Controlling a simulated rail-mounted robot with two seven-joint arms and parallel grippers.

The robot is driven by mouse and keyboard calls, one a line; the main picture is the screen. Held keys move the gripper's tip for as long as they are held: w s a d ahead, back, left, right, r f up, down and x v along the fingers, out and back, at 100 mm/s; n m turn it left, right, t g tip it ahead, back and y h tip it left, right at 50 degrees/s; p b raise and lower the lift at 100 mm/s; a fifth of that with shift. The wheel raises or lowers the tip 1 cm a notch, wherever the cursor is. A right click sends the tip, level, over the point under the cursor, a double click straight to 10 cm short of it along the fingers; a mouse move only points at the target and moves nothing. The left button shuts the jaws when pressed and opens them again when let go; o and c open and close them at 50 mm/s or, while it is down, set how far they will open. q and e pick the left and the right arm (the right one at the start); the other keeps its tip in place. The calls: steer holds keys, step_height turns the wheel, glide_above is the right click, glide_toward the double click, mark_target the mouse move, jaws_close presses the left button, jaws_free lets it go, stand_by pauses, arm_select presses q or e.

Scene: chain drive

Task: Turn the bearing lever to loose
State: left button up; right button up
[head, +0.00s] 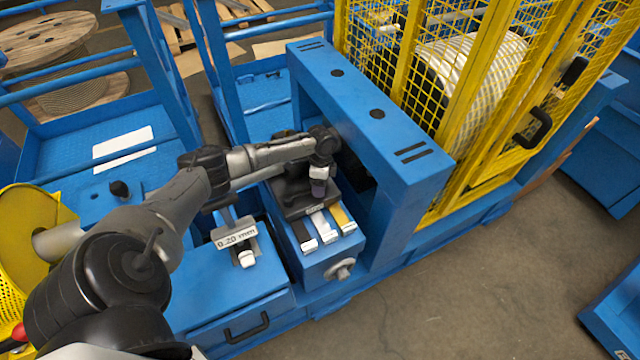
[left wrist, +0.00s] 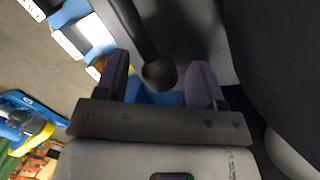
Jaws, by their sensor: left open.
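The bearing lever shows in the left wrist view as a dark rod ending in a round knob (left wrist: 158,73). My left gripper (head: 318,188) points down over the dark top of a blue housing (head: 318,265) beneath the blue arch. In the left wrist view its two purple-grey fingers stand open, one on each side of the knob, with a visible gap on both sides. In the head view I cannot make out the lever apart from the gripper and the dark parts around it. My right gripper is not in view.
The blue arch (head: 375,110) stands close to the right of my left gripper. A yellow mesh cage (head: 470,90) is behind it. A small handwheel (head: 342,269) sticks out of the housing's front. A "0.20 mm" tag (head: 236,237) is left of the housing.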

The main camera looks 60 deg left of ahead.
arm_select(q)
jaws_close()
steer(key=shift+d+m+p, duration=0.3)
steer(key=shift+d+p, duration=0.05)
steer(key=shift+p, duration=0.15)
steer(key=s+d+m+p, duration=0.1)
steer(key=d+m+p, duration=0.3)
steer(key=p, duration=0.1)
steer(key=s+d+m+y+p, duration=0.1)
steer(key=d+m+p, duration=0.1)
steer(key=shift+s+r+m+g, duration=0.2)
steer(key=shift+s+m+g, duration=0.1)
steer(key=shift+g, duration=0.1)
steer(key=s+d+m+p, duration=0.1)
steer(key=s+m+p, duration=0.1)
steer(key=m, duration=0.1)
steer(key=s+d+m+y+p, duration=0.1)
steer(key=s+m+p, duration=0.2)
steer(key=s+d+m+y+p, duration=0.1)
steer(key=s+d+m+p, duration=0.1)
steer(key=s+m+p, duration=0.1)
steer(key=shift+s+f+m, duration=0.2)
steer(key=shift+m, duration=0.3)
steer(key=shift+s+m, duration=0.4)
steer(key=shift+m, duration=0.1)
